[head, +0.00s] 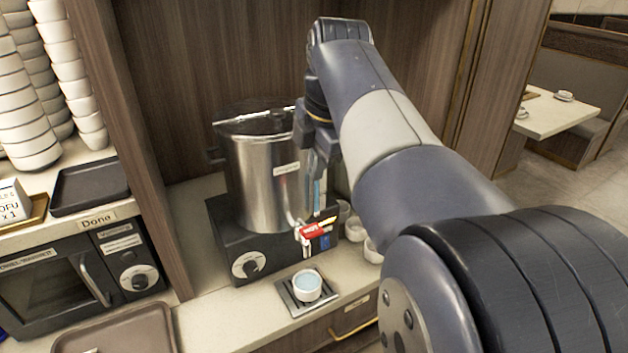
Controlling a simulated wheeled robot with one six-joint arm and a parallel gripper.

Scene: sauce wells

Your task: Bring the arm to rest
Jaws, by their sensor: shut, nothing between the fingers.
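My arm reaches from the lower right up to the middle and bends down at its far end. My gripper (320,158) hangs there, pointing down in front of the right side of a steel pot (258,180). Its fingers are shut and empty, and their tips are hard to make out against the pot. A small white cup (307,285) with pale blue contents stands on a dark square tray (290,301) below the pot's tap.
The pot stands on a black heater (222,238) with a dial. White bowls (373,250) sit close to my arm. Stacked bowls (30,130), a black oven (60,285) and a brown tray (118,312) are at left.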

